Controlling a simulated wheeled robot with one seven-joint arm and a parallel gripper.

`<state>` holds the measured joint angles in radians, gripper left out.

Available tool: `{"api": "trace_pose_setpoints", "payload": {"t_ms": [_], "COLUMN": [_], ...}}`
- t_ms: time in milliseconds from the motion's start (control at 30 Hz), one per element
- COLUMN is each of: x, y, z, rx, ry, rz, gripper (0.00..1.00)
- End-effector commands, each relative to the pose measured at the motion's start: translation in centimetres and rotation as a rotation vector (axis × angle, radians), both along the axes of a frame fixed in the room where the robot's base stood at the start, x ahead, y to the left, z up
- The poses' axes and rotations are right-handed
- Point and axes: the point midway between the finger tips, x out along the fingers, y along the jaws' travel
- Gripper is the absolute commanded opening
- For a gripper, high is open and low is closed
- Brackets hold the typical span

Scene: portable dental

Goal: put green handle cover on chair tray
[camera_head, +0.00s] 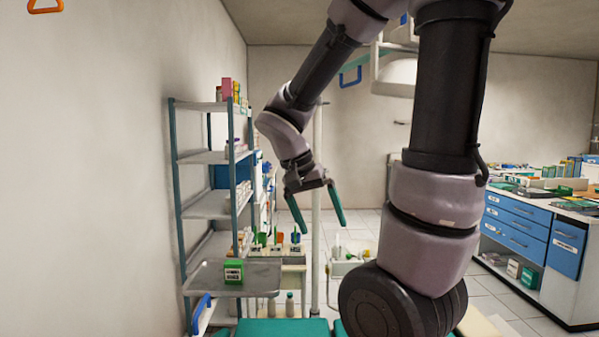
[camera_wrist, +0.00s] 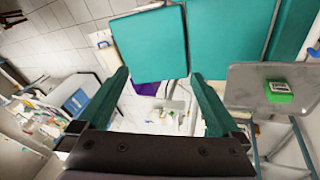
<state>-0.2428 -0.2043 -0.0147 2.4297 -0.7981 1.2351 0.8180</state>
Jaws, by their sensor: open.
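My gripper (camera_head: 321,228) is open and empty, its two green fingers pointing down in mid-air. In the wrist view my gripper (camera_wrist: 159,75) has nothing between its fingers. A small green box with a white-and-dark label (camera_head: 234,270) sits on a grey metal tray (camera_head: 262,282) at the lower left, possibly the green handle cover; I cannot read its label. The box (camera_wrist: 278,92) and tray (camera_wrist: 242,92) also show at the right of the wrist view, apart from my gripper.
A metal shelf rack (camera_head: 208,157) with boxes stands by the left wall. Teal chair pads (camera_head: 283,328) lie at the bottom, also in the wrist view (camera_wrist: 150,45). A blue-drawered cabinet (camera_head: 516,225) with another green box (camera_head: 529,278) stands right. The air around my gripper looks clear.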

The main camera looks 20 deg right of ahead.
Motion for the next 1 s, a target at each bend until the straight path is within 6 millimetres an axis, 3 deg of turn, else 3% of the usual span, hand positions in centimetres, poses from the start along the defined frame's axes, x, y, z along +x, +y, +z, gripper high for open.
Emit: {"api": "trace_pose_setpoints", "payload": {"t_ms": [233,500,667,1000], "x": [-1.9,-2.6,-2.8,-2.8], "y": [3.2,5.7,6.1,6.2], "z": [4.8,10.1,11.3,11.4], "rx": [0.322,0.450,0.461,0.462], "ry": [-0.216,-0.495,-0.559,-0.562], "rz": [0.185,0.382,0.424,0.428], "gripper": [1.00,1.00,1.00,1.00]}}
